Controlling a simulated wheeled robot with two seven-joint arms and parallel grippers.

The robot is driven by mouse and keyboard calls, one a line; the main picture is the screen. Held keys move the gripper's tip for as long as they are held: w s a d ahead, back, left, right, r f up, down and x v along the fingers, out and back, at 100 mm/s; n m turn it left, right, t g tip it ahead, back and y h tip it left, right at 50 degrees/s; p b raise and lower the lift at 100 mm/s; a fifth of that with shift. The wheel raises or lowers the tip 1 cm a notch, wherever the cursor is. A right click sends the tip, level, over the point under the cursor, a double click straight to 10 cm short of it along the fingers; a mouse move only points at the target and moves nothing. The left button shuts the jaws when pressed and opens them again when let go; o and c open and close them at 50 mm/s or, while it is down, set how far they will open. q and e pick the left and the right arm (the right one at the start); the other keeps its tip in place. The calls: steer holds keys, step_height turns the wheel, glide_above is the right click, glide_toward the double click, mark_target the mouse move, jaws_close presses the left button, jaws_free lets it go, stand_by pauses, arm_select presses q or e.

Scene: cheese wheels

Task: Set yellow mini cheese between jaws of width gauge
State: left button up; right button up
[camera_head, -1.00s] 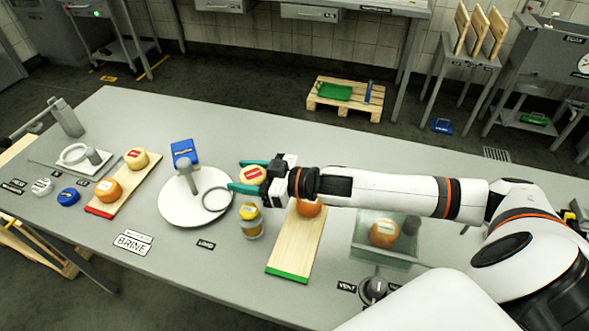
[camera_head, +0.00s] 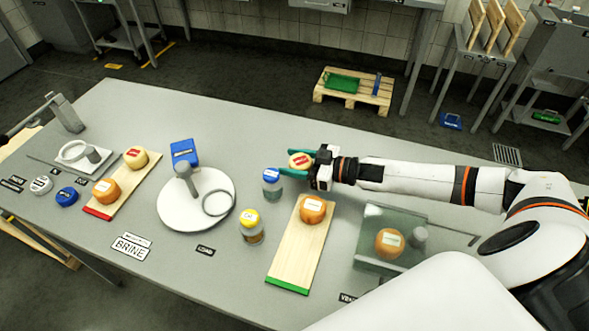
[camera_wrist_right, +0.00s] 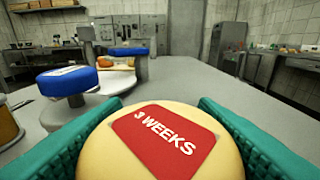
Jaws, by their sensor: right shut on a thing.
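My right gripper (camera_head: 304,162) is shut on a small yellow cheese (camera_head: 297,159) with a red label, held above the table. In the right wrist view the cheese (camera_wrist_right: 165,145) sits between the green fingers, its label reading "3 WEEKS" and facing up. Another yellow cheese with a red label (camera_head: 136,158) sits on the red-ended board at left. I cannot tell for sure which fixture is the width gauge; a flat metal fixture with a ring and grey post (camera_head: 84,153) lies at the far left. My left gripper is not in view.
A blue-lidded jar (camera_head: 272,184) stands close to the gripper, and a yellow-lidded jar (camera_head: 251,228) in front of it. A white round stand (camera_head: 165,208), a green-ended board (camera_head: 293,250) with an orange cheese (camera_head: 313,209), and a glass-like case (camera_head: 372,222) fill the table.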

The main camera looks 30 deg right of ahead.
steer(key=shift+f, duration=1.35)
steer(key=shift+f, duration=0.2)
steer(key=o, duration=0.7)
steer(key=shift+o, duration=0.2)
steer(key=shift+r, duration=0.1)
